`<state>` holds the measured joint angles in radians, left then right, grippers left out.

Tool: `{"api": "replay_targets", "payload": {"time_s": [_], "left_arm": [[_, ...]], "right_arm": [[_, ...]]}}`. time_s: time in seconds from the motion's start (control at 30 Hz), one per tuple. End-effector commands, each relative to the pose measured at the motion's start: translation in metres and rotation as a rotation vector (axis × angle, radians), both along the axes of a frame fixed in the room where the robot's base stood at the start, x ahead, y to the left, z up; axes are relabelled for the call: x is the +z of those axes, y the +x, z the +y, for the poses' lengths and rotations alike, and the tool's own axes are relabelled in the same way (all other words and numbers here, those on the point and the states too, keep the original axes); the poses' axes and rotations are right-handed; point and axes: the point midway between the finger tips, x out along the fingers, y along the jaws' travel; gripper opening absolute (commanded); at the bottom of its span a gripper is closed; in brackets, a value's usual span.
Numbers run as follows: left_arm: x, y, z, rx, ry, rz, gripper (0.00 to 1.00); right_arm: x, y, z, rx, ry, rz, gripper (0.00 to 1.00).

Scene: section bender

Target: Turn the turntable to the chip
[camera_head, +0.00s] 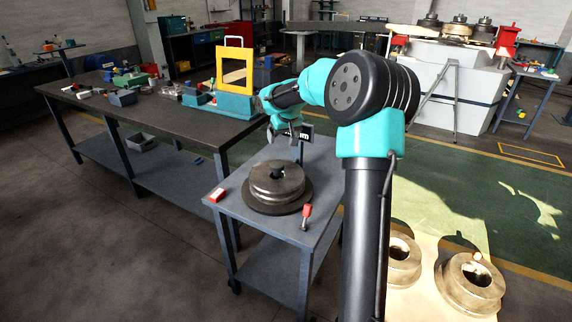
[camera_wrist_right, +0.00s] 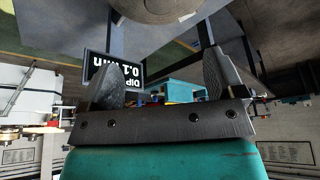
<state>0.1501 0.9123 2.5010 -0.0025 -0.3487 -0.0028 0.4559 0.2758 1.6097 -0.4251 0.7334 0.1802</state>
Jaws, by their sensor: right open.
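A stacked round metal piece on a wide dark disc, which looks like the turntable (camera_head: 277,188), sits on the small grey cart. A dark knob stands at its centre. I cannot make out a chip on it. My right gripper (camera_head: 287,130) is above and behind the turntable in the head view, apart from it. In the right wrist view its two fingers are spread (camera_wrist_right: 158,72) with nothing between them. A small black display (camera_head: 306,132) stands close to the gripper; its white digits show upside down in the wrist view (camera_wrist_right: 113,71). My left gripper is out of view.
A red and white block (camera_head: 217,195) and a red-handled tool (camera_head: 306,211) lie on the cart (camera_head: 240,213) beside the turntable. A long workbench (camera_head: 150,115) with a yellow-framed press (camera_head: 235,68) stands behind left. Metal rings (camera_head: 470,283) rest on a pallet at lower right.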

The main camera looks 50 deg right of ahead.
Motion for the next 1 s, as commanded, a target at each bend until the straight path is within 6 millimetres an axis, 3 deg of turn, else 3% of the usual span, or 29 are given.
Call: {"api": "replay_targets", "payload": {"time_s": [0.47,1.0], "left_arm": [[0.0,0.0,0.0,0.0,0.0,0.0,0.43],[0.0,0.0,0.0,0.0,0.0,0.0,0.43]], "right_arm": [[-0.007,0.002,-0.001,0.0,0.0,0.001,0.88],[-0.083,0.03,-0.015,0.001,0.001,0.004,0.88]]}}
